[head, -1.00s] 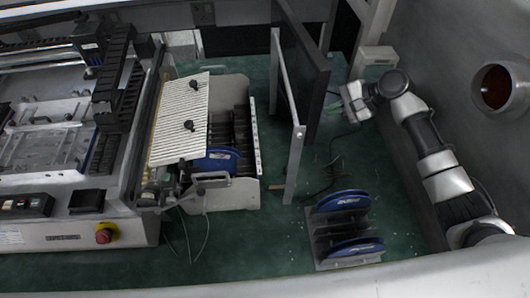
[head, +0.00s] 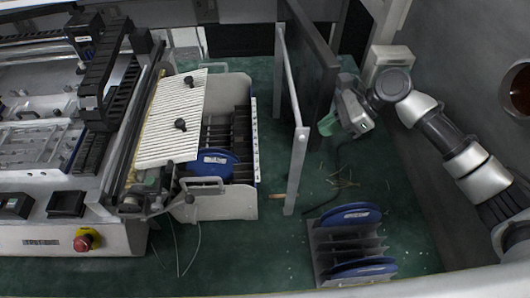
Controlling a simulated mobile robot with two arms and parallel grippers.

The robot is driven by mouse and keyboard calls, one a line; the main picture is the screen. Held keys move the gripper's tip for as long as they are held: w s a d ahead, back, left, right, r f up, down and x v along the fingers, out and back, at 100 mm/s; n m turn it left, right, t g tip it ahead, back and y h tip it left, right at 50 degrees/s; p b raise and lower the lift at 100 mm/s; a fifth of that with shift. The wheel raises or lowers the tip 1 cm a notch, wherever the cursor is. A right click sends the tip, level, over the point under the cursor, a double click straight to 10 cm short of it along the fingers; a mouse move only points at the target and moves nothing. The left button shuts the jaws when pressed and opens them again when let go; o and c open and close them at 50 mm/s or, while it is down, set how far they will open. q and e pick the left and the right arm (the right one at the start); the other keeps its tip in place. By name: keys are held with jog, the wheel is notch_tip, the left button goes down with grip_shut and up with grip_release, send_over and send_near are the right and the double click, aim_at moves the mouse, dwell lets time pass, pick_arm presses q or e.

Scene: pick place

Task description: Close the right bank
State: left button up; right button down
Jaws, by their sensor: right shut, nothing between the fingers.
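The right bank (head: 222,206) sticks out from the right side of the machine (head: 125,235). It has a white ribbed plate (head: 172,135) with black knobs, dark slots, a blue reel (head: 212,163) and a metal handle (head: 203,187) at its front. Part of the bank lies hidden under the plate. My right gripper (head: 333,122) is shut and empty, beyond the upright dark panel to the right of the bank and apart from the handle. Its fingertips are small and hard to make out. My left gripper is out of view.
An upright dark panel with a pale frame (head: 291,120) stands between the bank and my right arm. A rack with blue reels (head: 345,245) sits on the green floor at the lower right. The floor in front of the bank is mostly clear.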

jog(key=p, duration=0.1)
send_near(239, 165)
jog(key=d+f, duration=0.3)
jog(key=shift+w+a+p, duration=0.1)
jog(key=shift+a+p, duration=0.6)
jog(key=shift+a, duration=1)
jog(key=shift+a, duration=0.1)
jog(key=shift+a+r+p, duration=0.15)
jog(key=shift+a+p, duration=0.95)
jog(key=shift+a, duration=0.1)
